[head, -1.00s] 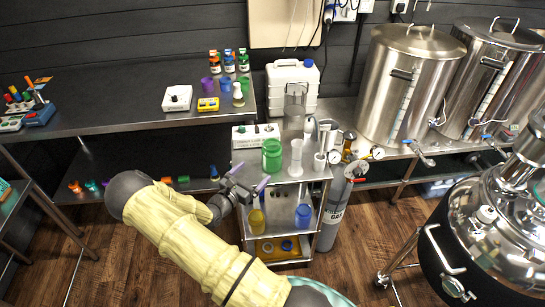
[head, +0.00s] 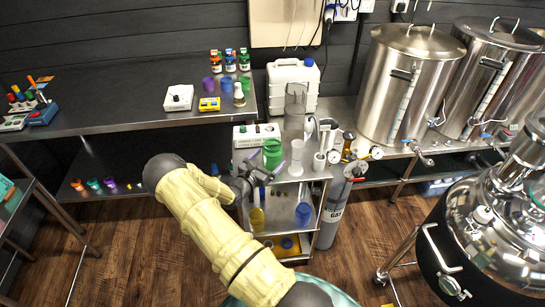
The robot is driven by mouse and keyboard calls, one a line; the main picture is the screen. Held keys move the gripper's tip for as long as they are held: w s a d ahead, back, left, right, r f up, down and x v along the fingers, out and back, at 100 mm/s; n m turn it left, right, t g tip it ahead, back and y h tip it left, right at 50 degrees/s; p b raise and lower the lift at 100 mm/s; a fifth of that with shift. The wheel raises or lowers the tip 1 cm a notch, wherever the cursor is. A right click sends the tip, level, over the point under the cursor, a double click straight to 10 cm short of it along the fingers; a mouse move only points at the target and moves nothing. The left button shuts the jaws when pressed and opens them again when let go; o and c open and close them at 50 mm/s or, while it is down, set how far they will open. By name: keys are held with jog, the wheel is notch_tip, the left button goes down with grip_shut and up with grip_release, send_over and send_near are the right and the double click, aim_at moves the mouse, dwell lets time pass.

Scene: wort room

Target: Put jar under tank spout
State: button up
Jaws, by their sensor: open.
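A green jar (head: 272,150) stands on the top of the small steel cart, near its front left. My gripper (head: 266,165) is open and empty, low in front of the jar, with its two fingertips spread to the left and right of the jar's lower part. I cannot tell whether they touch it. The fingers hide part of the jar's base. Tall steel tanks stand on the right bench; the nearest tank (head: 409,85) has a spout (head: 426,161) low on its front. Another tank (head: 490,75) stands beside it with its own spout (head: 487,141).
White cylinders (head: 296,155) and a clear pitcher (head: 295,110) crowd the cart (head: 318,177) beside and behind the jar. A grey gas cylinder (head: 333,210) stands right of the cart. A large round steel vessel (head: 450,240) fills the right foreground. Floor (head: 370,225) between them is open.

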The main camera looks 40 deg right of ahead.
jog(key=shift+x, duration=1.6)
jog(key=shift+s, duration=0.1)
jog(key=c, duration=1.3)
jog(key=shift+r, duration=0.1)
notch_tip(320, 180, up, 10)
jog(key=shift+b, duration=0.3)
